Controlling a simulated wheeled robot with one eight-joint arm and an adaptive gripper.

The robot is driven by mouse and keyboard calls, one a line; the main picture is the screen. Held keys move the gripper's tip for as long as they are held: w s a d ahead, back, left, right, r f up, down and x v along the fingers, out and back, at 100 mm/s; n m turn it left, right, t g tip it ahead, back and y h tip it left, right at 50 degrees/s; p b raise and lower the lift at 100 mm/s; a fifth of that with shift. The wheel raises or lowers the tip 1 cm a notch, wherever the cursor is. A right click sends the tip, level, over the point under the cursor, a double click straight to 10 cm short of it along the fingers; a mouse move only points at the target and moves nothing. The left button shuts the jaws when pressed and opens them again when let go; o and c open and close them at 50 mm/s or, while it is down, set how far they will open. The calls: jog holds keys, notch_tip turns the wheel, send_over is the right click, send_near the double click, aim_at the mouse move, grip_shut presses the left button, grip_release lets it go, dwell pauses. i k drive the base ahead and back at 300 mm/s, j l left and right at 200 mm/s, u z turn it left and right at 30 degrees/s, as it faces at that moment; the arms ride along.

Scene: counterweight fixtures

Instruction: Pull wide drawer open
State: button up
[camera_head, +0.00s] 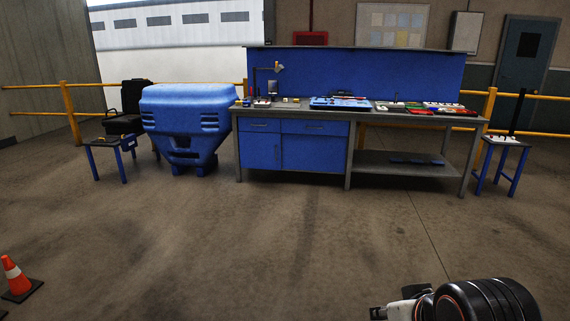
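A blue workbench (347,114) stands across the floor ahead of me. Under its left half are two blue drawers side by side: a narrower left drawer (259,126) and a wider right drawer (315,128). Both look shut, each with a small handle near its top. A blue cabinet door (264,152) lies below them. Part of my arm shows at the bottom right, far from the bench. The fingertips of my gripper cannot be made out, and nothing of mine touches the drawers.
Open concrete floor (250,240) lies between me and the bench. A blue bin (188,125) and small table (104,143) stand left of it, a blue stool (506,145) right. An orange cone (15,276) stands at the lower left. Yellow rails run behind.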

aim_at(336, 127)
jog(key=i, duration=4.35)
jog(key=i+z, duration=0.2)
jog(key=i, duration=0.35)
jog(key=i+j+z, duration=0.15)
jog(key=i, duration=0.4)
